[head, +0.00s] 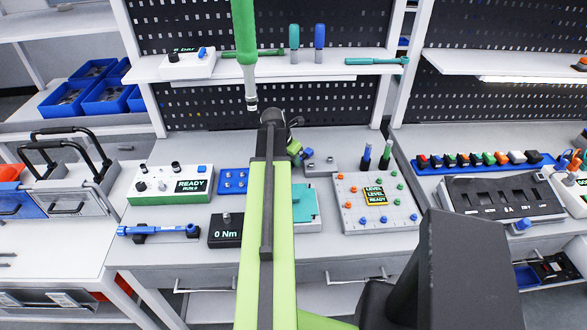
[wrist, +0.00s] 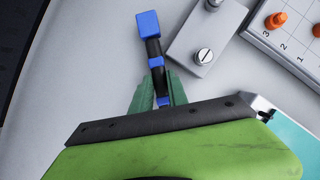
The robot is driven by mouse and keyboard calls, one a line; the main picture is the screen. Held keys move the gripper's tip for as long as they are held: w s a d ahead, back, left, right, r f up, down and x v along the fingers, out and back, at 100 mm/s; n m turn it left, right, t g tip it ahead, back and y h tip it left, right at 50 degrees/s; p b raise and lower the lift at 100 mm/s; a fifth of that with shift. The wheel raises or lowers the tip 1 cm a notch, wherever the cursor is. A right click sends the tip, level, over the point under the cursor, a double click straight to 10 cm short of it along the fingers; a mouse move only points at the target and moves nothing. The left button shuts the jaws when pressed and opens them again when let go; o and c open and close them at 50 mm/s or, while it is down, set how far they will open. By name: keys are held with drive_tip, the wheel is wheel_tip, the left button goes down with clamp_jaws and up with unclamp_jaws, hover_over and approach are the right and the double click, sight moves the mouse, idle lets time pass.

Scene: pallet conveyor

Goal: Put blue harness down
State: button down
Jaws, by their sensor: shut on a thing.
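The blue harness (wrist: 148,24) is a short black piece with blue block ends in the wrist view. My gripper (wrist: 156,90) is shut on its lower part between green fingers, and the far blue end sticks out beyond the fingertips. In the head view my gripper (head: 297,150) is over the workbench, and a small blue part of the harness (head: 307,153) shows beside it. I cannot tell whether the harness touches the bench. The lower end of the harness is partly hidden by my fingers.
A grey block with screws (wrist: 205,38) lies just right of the harness. A numbered board with coloured knobs (head: 351,211) stands farther right. A teal-topped box (head: 306,204) and blue tray (head: 233,182) sit near my arm. Bare grey bench shows left of the harness in the wrist view.

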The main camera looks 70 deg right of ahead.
drive_tip(key=shift+f, duration=0.95)
drive_tip(key=shift+r, duration=0.25)
drive_tip(key=shift+f, duration=0.25)
drive_tip(key=c, duration=1.3)
unclamp_jaws()
drive_tip(key=shift+r, duration=0.1)
drive_tip(key=shift+r, duration=0.3)
drive_tip(key=p+v, duration=0.7)
drive_tip(key=shift+r, duration=0.2)
drive_tip(key=shift+a+f, duration=0.1)
drive_tip(key=shift+f, duration=0.05)
